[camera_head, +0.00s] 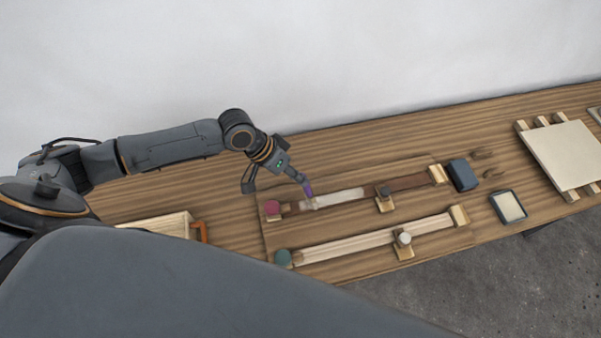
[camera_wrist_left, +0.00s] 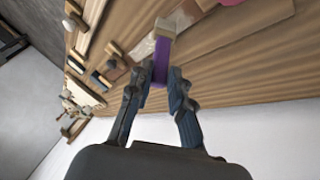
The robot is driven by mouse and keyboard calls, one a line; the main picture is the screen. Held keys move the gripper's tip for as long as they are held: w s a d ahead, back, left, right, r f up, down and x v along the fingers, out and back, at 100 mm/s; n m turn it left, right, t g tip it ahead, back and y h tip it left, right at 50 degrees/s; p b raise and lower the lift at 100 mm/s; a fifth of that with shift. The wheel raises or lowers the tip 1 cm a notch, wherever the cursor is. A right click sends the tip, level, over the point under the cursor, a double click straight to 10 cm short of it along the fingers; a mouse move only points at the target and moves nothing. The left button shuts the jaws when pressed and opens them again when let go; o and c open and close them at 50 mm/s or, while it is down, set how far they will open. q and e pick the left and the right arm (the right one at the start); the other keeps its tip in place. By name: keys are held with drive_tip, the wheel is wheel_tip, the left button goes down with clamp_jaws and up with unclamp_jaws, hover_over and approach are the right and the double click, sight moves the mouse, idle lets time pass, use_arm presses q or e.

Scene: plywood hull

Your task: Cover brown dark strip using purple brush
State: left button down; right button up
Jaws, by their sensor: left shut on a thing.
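My left gripper (camera_head: 299,178) is shut on the purple brush (camera_head: 307,189), over the left part of the brown dark strip (camera_head: 409,182). The wrist view also shows the gripper (camera_wrist_left: 157,82) with the purple brush (camera_wrist_left: 161,58) between its fingers and the pale brush head pointing away. The dark strip is brown at its right part and at a short piece near its left end. A whitish stretch (camera_head: 345,195) lies between them. Whether the brush tip touches the strip I cannot tell. My right gripper is not in view.
A second, pale strip (camera_head: 350,241) runs parallel in front. A dark-knobbed block (camera_head: 384,199) and a pale-knobbed block (camera_head: 403,243) sit at the strips. A blue block (camera_head: 462,175), a framed pad (camera_head: 508,207) and a pale board (camera_head: 562,154) lie right.

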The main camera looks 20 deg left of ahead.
use_arm(q)
drive_tip(key=s+a, duration=0.2)
drive_tip(key=a, duration=0.1)
drive_tip(key=shift+s, duration=0.1)
idle(0.6)
drive_tip(key=shift+d, duration=0.15)
drive_tip(key=shift+w+d, duration=0.75)
drive_tip(key=shift+d, duration=0.15)
drive_tip(key=shift+d, duration=0.1)
drive_tip(key=shift+w+d, duration=0.7)
drive_tip(key=shift+d, duration=0.15)
drive_tip(key=shift+d, duration=0.1)
drive_tip(key=shift+w+d, duration=0.65)
drive_tip(key=shift+d, duration=0.2)
